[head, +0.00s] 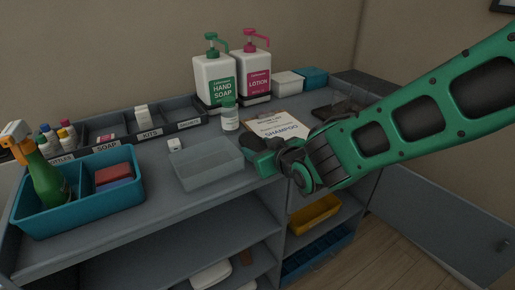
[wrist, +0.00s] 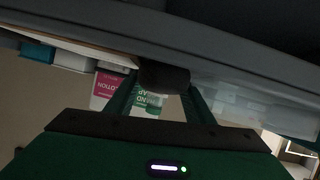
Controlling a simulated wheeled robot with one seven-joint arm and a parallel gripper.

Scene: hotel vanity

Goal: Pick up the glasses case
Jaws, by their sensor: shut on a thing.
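My gripper (head: 258,155) is at the front edge of the vanity counter, just right of a clear tray. It is shut on a dark, rounded thing that looks like the glasses case (head: 250,142), which is partly hidden by the gripper. In the dim wrist view the dark case (wrist: 163,76) shows between the two fingers of my gripper (wrist: 160,95). I cannot tell whether the case is clear of the counter.
The clear tray (head: 208,172) lies close left of my gripper. A teal caddy (head: 85,213) is at left. An open door (head: 440,220) is at right.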

